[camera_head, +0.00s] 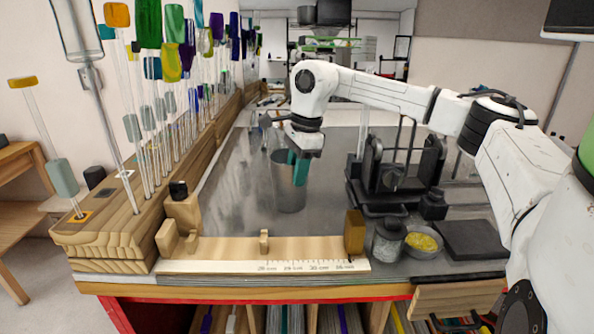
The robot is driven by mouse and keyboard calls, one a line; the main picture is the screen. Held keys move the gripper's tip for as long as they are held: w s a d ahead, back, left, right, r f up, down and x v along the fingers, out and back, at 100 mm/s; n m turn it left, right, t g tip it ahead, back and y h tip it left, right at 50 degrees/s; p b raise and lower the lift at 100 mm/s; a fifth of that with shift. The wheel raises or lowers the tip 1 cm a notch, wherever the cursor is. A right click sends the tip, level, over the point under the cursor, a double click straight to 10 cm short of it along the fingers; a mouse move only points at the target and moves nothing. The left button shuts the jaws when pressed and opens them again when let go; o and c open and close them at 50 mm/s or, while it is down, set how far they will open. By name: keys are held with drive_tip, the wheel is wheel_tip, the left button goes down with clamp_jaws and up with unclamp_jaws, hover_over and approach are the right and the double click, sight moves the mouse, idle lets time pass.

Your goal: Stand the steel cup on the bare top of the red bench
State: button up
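The steel cup (287,192) is a tall grey cylinder, upright, over the grey metal top (232,212) of the red-edged bench. It is close in colour to the top, so I cannot tell whether its base touches it. My gripper (300,170) points down at the cup's upper right side, and a teal finger pad overlaps the cup's rim area. The other finger is not clear, and I cannot tell whether the fingers are closed on the cup wall.
A wooden rack (130,225) with several tall glass rods runs along the left. A wooden ruler jig (225,249) lies at the front edge. A black fixture (395,170), a lidded jar (388,240), a bowl of yellow bits (422,243) and a dark pad (470,240) stand right.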

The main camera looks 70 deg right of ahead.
drive_tip(key=shift+o, duration=0.3)
wheel_tip(320, 180, up, 12)
drive_tip(key=s+b, duration=0.1)
drive_tip(key=shift+s+d, duration=0.4)
drive_tip(key=shift+w, duration=0.1)
